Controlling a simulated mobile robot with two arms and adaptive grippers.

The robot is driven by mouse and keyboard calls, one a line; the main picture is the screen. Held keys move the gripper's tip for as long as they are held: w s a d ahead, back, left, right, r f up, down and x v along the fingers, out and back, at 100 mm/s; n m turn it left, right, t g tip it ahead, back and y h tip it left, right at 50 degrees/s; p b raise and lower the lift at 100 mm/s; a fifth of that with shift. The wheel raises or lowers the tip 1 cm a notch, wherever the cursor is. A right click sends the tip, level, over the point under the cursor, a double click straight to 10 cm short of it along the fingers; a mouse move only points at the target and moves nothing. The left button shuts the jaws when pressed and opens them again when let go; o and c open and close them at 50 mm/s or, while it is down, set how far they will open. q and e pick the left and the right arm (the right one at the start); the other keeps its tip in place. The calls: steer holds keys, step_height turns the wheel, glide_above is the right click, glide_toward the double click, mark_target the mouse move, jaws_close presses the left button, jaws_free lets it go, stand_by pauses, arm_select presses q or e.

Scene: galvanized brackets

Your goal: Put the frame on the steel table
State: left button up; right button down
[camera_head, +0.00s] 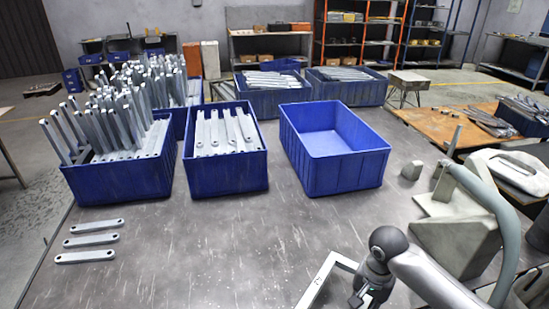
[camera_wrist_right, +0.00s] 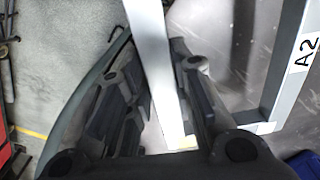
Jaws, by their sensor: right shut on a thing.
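The frame (camera_head: 317,279) is a pale metal piece with straight bars and a corner, at the bottom of the head view. My right gripper (camera_head: 366,297) is shut on one of its bars. In the right wrist view the bar of the frame (camera_wrist_right: 153,55) runs between the dark fingers of the gripper (camera_wrist_right: 163,95), and another bar carries an "A2" label. The steel table (camera_head: 200,245) is scratched grey and lies beneath. I cannot tell whether the frame touches it. The rest of the frame is cut off by the picture edge. My left gripper is not in view.
Blue bins of brackets (camera_head: 228,165) and an empty blue bin (camera_head: 335,150) stand along the table's back. Several flat brackets (camera_head: 92,240) lie at left. A grey fixture (camera_head: 455,230) and a small block (camera_head: 411,170) are at right. The middle front is clear.

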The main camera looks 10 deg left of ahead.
mark_target(348, 265)
steer(key=w+a+r+m+p, duration=0.1)
steer(key=w+a+r+m, duration=0.3)
steer(key=w+a, duration=0.3)
steer(key=w+a+r+m+p, duration=0.1)
steer(key=w+a+r+m, duration=0.35)
steer(key=w, duration=0.45)
steer(key=d+f, duration=0.1)
steer(key=s+d+p, duration=0.1)
steer(key=d, duration=0.1)
steer(key=s+d+f+p, duration=0.1)
steer(key=shift+s+d+f, duration=0.25)
steer(key=shift+f, duration=0.1)
steer(key=d+f, duration=0.1)
steer(key=s+d, duration=0.1)
steer(key=s+d+f, duration=0.1)
steer(key=d, duration=0.1)
steer(key=shift+d+f, duration=0.1)
steer(key=shift+f, duration=0.2)
steer(key=d+f+b, duration=0.1)
steer(key=f, duration=0.1)
steer(key=s+d+f+b, duration=0.1)
steer(key=f+b, duration=0.1)
steer(key=shift+s+d, duration=0.1)
steer(key=shift+d, duration=0.1)
steer(key=shift+s+d+f+b, duration=0.35)
steer(key=shift+d+f+b, duration=0.35)
steer(key=shift+b, duration=0.2)
step_height(348, 265, down, 3)
steer(key=b, duration=0.4)
steer(key=shift+f, duration=0.15)
